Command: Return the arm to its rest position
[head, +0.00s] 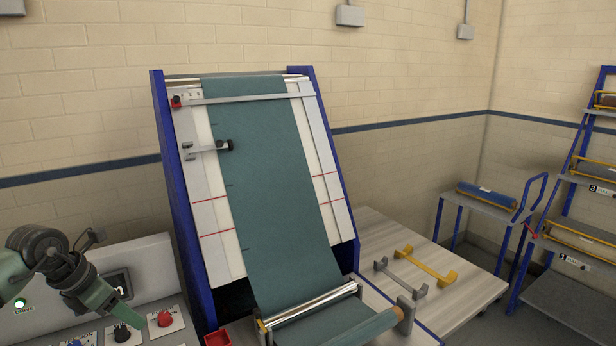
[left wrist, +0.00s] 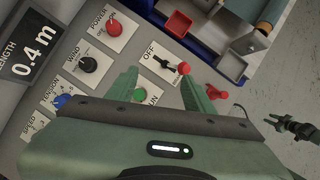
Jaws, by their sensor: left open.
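My left arm comes in from the left in the head view, in front of the grey control panel (head: 140,262). My left gripper (head: 104,298) is over the panel's left part, near its knobs. In the left wrist view the left gripper (left wrist: 160,84) shows two green fingers spread apart with nothing held between them. Beyond and between the fingers are a toggle switch (left wrist: 182,68) marked OFF and a green button (left wrist: 138,95), partly hidden. I cannot tell how far the fingertips are from the panel. My right gripper is not seen.
The panel also has a red power knob (left wrist: 113,27), a black wind knob (left wrist: 88,63) and a display (left wrist: 33,45) reading 0.4 m. A pale table (head: 375,232) holds grey and yellow brackets. Roll racks (head: 560,290) stand right.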

